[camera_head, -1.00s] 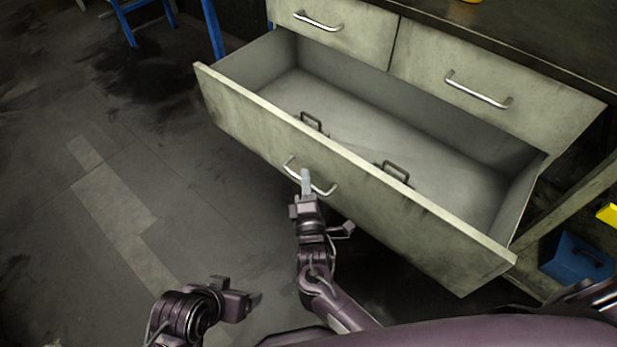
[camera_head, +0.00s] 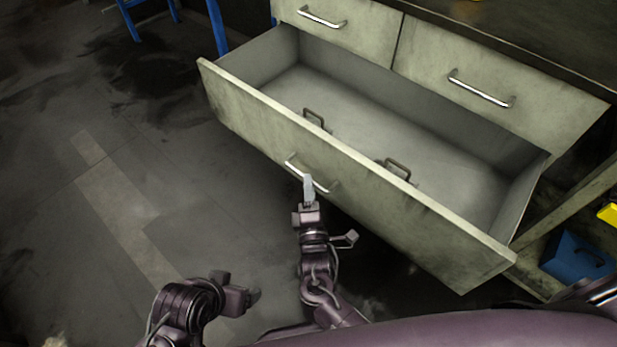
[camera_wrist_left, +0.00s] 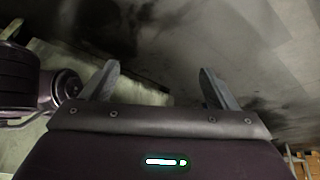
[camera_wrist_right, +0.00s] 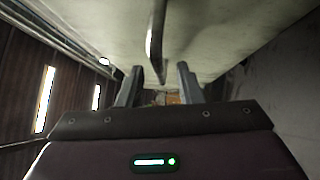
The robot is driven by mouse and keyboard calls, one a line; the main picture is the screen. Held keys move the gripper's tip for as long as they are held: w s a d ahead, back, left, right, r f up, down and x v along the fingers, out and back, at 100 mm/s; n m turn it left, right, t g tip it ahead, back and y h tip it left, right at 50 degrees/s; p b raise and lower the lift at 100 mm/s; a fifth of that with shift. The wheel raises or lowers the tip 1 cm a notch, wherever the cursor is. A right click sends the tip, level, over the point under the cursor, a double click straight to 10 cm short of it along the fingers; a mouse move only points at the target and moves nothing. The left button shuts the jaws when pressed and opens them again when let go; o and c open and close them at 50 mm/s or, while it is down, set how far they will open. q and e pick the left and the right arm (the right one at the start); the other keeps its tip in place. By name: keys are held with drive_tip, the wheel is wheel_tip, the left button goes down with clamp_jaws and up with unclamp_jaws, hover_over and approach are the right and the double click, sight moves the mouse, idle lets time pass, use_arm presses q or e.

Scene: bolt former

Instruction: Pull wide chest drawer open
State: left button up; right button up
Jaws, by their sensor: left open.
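The wide chest drawer (camera_head: 330,165) is pulled well out, its inside showing in the head view. Its pale bar handle (camera_head: 292,165) is on the front panel and partly hidden by my right gripper (camera_head: 308,188). In the right wrist view my right gripper (camera_wrist_right: 158,85) has its fingers apart, with the handle (camera_wrist_right: 156,40) in the gap between them as seen; I see no finger closed on it. My left gripper (camera_head: 240,295) is low in the head view, clear of the drawer. In the left wrist view its fingers (camera_wrist_left: 158,85) are wide apart and empty.
Two smaller drawers, left (camera_head: 340,28) and right (camera_head: 490,85), are shut above. Two dark handle-like brackets (camera_head: 315,120) show inside the wide drawer. A blue box (camera_head: 575,262) and a yellow object (camera_head: 608,213) are at the right. The floor (camera_head: 70,220) at left is open.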

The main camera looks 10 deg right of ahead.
use_arm(q)
drive_tip(key=shift+s+a+g, duration=0.1)
drive_tip(key=shift+a+g, duration=0.3)
drive_tip(key=shift+a, duration=0.15)
use_arm(e)
drive_tip(key=s, duration=0.5)
drive_tip(key=shift+a+f, duration=0.3)
drive_tip(key=shift+w, duration=0.1)
